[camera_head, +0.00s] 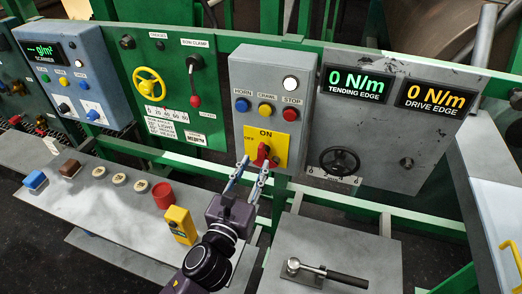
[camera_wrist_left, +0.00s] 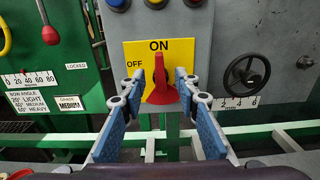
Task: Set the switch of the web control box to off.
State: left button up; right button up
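The web control box (camera_head: 270,80) is a grey box with a yellow plate (camera_wrist_left: 135,50) marked ON at the top and OFF at the left. The red switch (camera_wrist_left: 163,85) on this plate points up toward ON; it also shows in the head view (camera_head: 262,153). My left gripper (camera_wrist_left: 169,72) is open in front of the plate, with a fingertip on each side of the switch handle. I cannot tell whether the fingertips touch the handle. In the head view my left gripper (camera_head: 254,168) partly covers the plate's lower edge. My right gripper is not in view.
Horn, crawl and stop buttons (camera_head: 265,109) sit above the plate. A black handwheel (camera_head: 339,160) is at the right and a yellow one (camera_head: 149,84) at the left. A grey desk (camera_head: 110,210) with buttons and a yellow box (camera_head: 180,225) lies below.

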aim_at(260, 155)
pick_arm(q)
jog(key=p+x, duration=0.1)
jog(key=x, duration=0.5)
jog(key=shift+w, duration=0.2)
jog(key=shift+c, duration=0.3)
grip_shut()
